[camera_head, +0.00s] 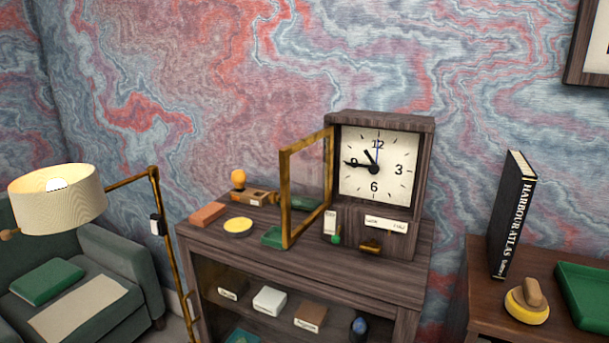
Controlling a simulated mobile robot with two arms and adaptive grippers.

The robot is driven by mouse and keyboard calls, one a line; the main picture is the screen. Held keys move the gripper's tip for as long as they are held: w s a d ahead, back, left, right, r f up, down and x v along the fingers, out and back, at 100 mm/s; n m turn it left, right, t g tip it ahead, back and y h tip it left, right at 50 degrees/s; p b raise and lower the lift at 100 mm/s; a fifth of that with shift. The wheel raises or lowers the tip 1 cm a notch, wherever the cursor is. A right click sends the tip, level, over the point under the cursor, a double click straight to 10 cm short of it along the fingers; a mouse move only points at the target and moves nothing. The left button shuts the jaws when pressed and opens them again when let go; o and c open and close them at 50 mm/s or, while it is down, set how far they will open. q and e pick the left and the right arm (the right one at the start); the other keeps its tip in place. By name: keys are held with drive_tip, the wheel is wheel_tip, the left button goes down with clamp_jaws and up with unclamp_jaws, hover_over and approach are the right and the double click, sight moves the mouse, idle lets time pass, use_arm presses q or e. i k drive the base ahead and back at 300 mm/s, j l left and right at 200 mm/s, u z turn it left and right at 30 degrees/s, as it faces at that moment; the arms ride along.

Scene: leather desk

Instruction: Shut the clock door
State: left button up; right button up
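The clock (382,178) stands upright on a dark wooden cabinet, with a pale square dial and black hands. Its door (286,200), a brass-coloured frame, is hinged at the left side of the dial and stands wide open, swung out to the left and forward. A small drawer front or label plate (386,224) and a brass pull (370,247) show below the dial. Neither of my grippers is in view.
On the cabinet top (330,272), a brown block (208,214), a yellow dish (238,226) and a green block (272,237) lie left of and near the door. A lamp (57,198) stands left.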

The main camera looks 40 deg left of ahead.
sight(288, 237)
drive_tip(key=j, duration=1.05)
drive_tip(key=k+j, duration=0.15)
drive_tip(key=j, duration=0.95)
